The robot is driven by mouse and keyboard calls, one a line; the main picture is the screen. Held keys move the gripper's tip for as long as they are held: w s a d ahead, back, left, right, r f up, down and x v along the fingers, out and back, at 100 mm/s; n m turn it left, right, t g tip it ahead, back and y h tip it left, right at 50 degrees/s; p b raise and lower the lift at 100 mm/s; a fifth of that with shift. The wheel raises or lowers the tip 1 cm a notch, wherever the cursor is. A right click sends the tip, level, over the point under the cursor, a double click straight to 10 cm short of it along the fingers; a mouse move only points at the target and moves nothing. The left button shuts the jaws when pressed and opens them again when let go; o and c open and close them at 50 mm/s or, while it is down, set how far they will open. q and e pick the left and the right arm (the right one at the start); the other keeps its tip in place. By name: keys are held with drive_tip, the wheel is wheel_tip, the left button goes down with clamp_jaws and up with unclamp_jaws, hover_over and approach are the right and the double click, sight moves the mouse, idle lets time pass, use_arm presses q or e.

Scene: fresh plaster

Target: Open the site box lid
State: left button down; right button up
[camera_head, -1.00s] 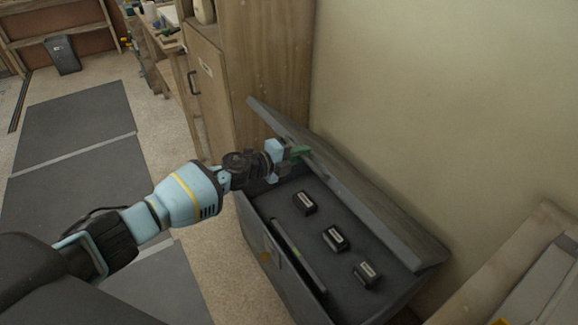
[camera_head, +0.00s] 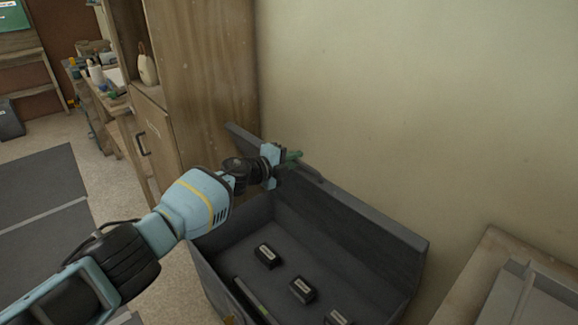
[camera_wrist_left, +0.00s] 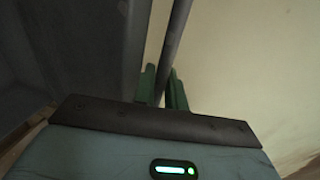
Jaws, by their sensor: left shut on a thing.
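The dark grey site box (camera_head: 212,277) stands against the wall, and I see into it. Its lid (camera_head: 345,225) is raised and leans up near the wall. My left gripper (camera_head: 287,160) is at the lid's upper free edge, shut on the dark bar of the lid's handle (camera_head: 309,173). In the left wrist view the green fingers of my left gripper (camera_wrist_left: 163,88) stand on either side of this handle bar (camera_wrist_left: 177,40), with the lid's grey panel (camera_wrist_left: 85,45) to the left. My right gripper is not in view.
Black labelled blocks (camera_head: 267,256) and a long flat item (camera_head: 256,300) lie in the box. A wooden cabinet (camera_head: 205,80) stands close behind the box's far end. The plain wall (camera_head: 420,100) is right behind the lid. A wooden-edged surface (camera_head: 468,268) is at the right.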

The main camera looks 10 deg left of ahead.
use_arm(q)
drive_tip(key=shift+w+d, duration=0.15)
drive_tip(key=shift+r, duration=0.1)
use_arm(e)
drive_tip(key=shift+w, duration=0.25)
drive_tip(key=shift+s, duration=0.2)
use_arm(q)
drive_tip(key=c, duration=1.7)
unclamp_jaws()
drive_tip(key=shift+o, duration=0.8)
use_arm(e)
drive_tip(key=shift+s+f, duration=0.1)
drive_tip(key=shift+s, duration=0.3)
